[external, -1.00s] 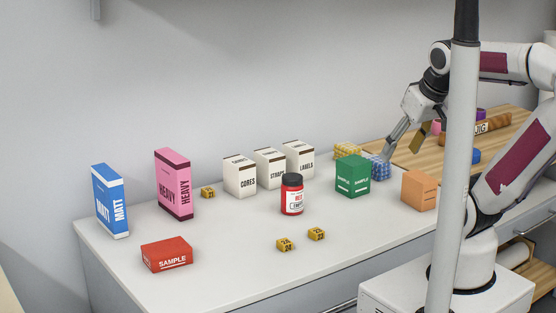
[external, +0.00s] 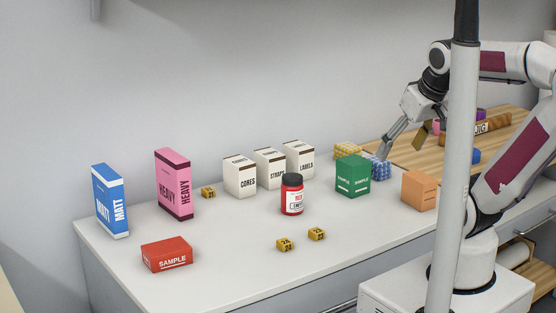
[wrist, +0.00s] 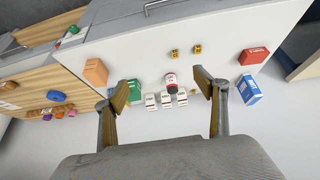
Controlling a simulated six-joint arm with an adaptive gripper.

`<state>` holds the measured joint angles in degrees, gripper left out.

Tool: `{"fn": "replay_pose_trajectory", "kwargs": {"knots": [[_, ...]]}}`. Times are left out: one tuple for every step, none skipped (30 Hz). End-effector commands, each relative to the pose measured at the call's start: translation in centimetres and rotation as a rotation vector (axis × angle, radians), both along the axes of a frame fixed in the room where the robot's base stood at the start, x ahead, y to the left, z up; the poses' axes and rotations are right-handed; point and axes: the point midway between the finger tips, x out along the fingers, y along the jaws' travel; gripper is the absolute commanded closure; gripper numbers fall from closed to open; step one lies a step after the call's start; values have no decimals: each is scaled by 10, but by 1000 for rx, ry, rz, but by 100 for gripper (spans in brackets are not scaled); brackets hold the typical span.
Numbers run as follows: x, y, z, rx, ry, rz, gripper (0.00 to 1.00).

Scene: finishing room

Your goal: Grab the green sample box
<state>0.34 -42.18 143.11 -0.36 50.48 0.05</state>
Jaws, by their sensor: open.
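The green sample box (external: 352,176) stands upright on the white counter, right of the middle in the external view. In the wrist view the green box (wrist: 135,91) shows beside the left finger, partly hidden by it. My gripper (external: 400,150) is open and empty, above and behind the box to the right. In the wrist view my gripper (wrist: 165,87) has its fingers spread wide, with nothing held between them.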

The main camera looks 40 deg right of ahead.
Motion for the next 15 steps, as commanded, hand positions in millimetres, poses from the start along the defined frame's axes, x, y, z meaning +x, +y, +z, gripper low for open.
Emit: {"fn": "replay_pose_trajectory", "kwargs": {"knots": [[4, -2, 0, -4, -3, -5, 28], [7, -3, 0, -7, -5, -8, 28], [12, -6, 0, -12, -11, -12, 28], [17, -8, 0, -17, -16, -16, 28], [21, -10, -1, -21, -20, -20, 28], [28, -14, -1, -28, -28, -26, 28], [34, -17, -1, -34, -34, -31, 28], [39, -20, -1, -39, -41, -35, 28], [47, -24, -2, -48, -49, -40, 28], [54, -27, -2, -55, -58, -45, 28], [60, -31, -3, -61, -64, -50, 28], [68, -35, -3, -70, -74, -54, 28], [75, -39, -4, -76, -82, -58, 28], [81, -42, -4, -82, -90, -60, 28], [89, -47, -5, -90, -100, -65, 28]]}}
